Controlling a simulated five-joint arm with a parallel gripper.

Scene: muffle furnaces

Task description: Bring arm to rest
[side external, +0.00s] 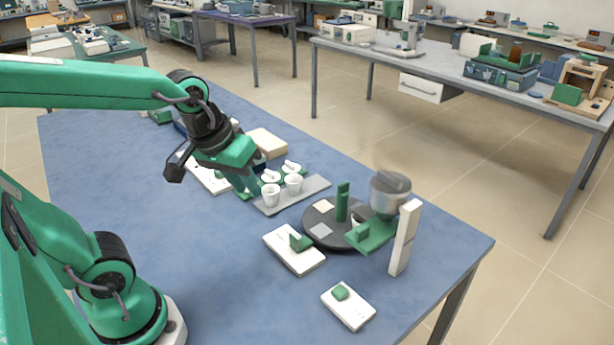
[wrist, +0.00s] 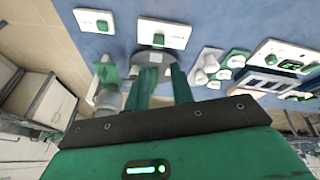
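My gripper (side external: 250,188) hangs over the blue table (side external: 95,170), at the left of the white cups (side external: 270,194) on a grey strip. The side external view does not show clearly whether it touches anything there. In the wrist view, the two green fingers of my gripper (wrist: 160,82) stand apart with nothing held between them. The arm reaches out from the left, bent down at the wrist.
A dark round turntable (side external: 320,232) with a grey pot (side external: 390,192) and a white upright block (side external: 405,237) stands right of the cups. White panels with green knobs (side external: 295,250) (side external: 348,305) lie in front. The table's left part is clear.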

